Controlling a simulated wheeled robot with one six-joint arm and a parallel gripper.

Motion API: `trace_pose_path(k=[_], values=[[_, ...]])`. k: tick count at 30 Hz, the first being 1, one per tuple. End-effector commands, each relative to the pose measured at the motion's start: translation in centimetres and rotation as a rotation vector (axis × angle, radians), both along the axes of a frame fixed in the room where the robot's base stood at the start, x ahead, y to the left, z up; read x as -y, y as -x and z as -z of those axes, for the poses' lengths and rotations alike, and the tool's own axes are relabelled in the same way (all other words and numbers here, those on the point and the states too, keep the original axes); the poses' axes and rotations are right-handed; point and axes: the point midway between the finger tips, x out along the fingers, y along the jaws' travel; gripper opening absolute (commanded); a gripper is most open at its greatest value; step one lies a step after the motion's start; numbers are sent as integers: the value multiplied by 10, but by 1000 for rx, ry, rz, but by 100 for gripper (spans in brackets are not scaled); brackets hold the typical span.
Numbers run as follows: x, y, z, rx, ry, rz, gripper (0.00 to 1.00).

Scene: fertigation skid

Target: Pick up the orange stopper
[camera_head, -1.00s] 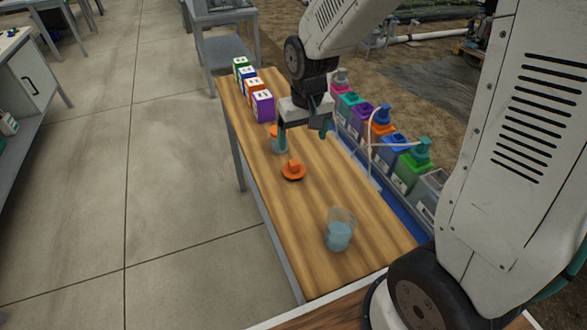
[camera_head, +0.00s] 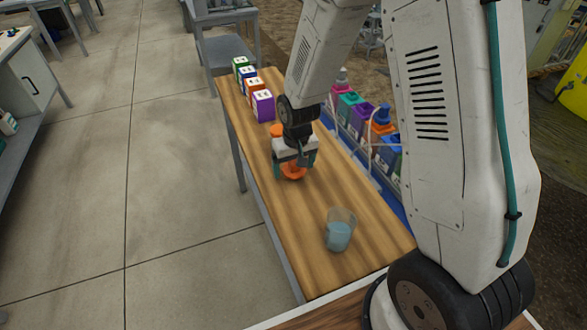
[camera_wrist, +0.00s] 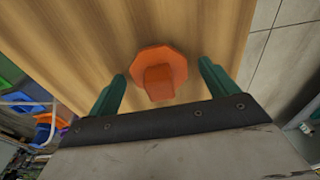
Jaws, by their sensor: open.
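The orange stopper (camera_head: 292,173) lies on the wooden bench top, partly hidden by my gripper in the head view. In the wrist view the stopper (camera_wrist: 159,72) shows a wide flat flange with a blocky knob facing the camera. My gripper (camera_head: 294,168) is open just above it. In the wrist view its two green fingers (camera_wrist: 162,80) stand on either side of the knob, apart from it. I cannot tell how far the fingertips are above the wood.
A clear beaker with bluish liquid (camera_head: 339,232) stands nearer on the bench (camera_head: 300,270). Another orange item (camera_head: 277,130) shows behind my gripper. Several coloured boxes (camera_head: 263,105) stand at the far end. Coloured bottles (camera_head: 362,118) line the right side.

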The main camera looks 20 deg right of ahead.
Motion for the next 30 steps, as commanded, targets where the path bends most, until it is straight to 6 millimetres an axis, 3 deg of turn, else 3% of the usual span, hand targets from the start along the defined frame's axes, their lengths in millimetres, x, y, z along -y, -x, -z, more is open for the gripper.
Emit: trace_pose_path(k=[6, 11, 22, 30], values=[[0, 0, 0, 1, 0, 1, 83], [0, 0, 0, 1, 0, 1, 38], [0, -1, -7, 4, 0, 0, 37], [0, -1, -58, 7, -1, 1, 37]])
